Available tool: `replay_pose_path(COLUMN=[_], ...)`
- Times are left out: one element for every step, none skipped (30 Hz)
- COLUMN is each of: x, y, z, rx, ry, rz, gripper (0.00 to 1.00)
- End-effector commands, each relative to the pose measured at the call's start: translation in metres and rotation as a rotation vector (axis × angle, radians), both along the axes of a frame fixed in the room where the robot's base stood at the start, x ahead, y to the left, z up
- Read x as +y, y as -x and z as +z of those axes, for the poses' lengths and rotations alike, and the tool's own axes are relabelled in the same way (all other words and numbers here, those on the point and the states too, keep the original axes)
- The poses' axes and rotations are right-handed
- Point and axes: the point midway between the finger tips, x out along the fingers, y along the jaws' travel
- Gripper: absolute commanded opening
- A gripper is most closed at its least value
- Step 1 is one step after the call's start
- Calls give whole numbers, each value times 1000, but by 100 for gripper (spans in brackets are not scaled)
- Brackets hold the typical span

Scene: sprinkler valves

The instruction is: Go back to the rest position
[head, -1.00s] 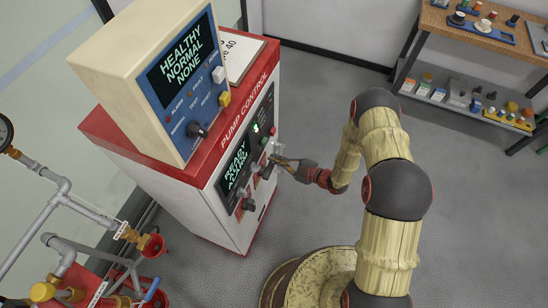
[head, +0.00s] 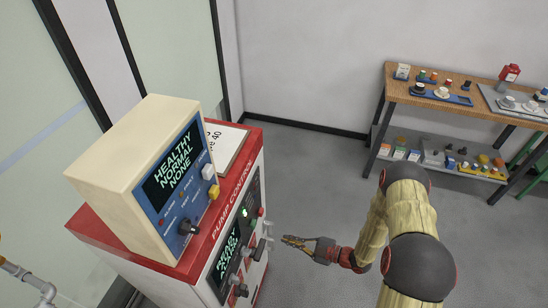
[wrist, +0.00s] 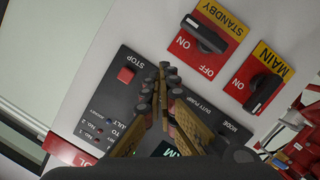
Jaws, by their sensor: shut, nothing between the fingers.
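My gripper (head: 287,240) is shut and empty, just right of the front of the red and white pump control cabinet (head: 165,262). In the head view a small gap shows between its fingertips and the panel's knobs. In the wrist view the closed fingers (wrist: 168,72) lie in front of the dark panel (wrist: 125,65), beside the red STOP button (wrist: 126,75). They hide part of that panel. The STANDBY switch (wrist: 207,38) and the MAIN switch (wrist: 262,90) show to the right of the fingers. The arm reaches in from the right.
A cream box (head: 125,175) with a blue face reading HEALTHY NORMAL NONE stands on the cabinet. A wooden-topped workbench (head: 420,92) with small parts stands at the back right. Grey floor (head: 310,180) is clear between cabinet and bench.

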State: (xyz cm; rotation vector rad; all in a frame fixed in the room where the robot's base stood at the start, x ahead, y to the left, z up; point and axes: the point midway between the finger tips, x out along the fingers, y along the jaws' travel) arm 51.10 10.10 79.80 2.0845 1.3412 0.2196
Motion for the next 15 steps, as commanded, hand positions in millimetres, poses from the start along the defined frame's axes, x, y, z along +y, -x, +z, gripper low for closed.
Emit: replay_pose_path(x=[0, 0, 0, 0, 0, 0, 0, 0, 1, 3, 5, 10, 15, 19, 23], y=[0, 0, 0, 0, 0, 0, 0, 0, 3, 7, 13, 27, 39, 51, 68], z=[0, 0, 0, 0, 0, 0, -1, -2, -4, -6, -8, -11, -12, -13, -13], rx=[0, 0, -4, -11, -22, -49, -75, -106, -159, -206, -257, -325, -380, -439, -519], ry=[0, 0, 2, 6, 12, 28, 44, 66, 102, 133, 163, 201, 226, 248, 276], rz=[0, 0, 1, 3, 5, 11, 18, 27, 50, 80, 114, 174, 224, 276, 350], gripper=[0, 0, 0, 0, 0, 0, 0, 0, 0, 0, 0, 0, 0, 0, 0])
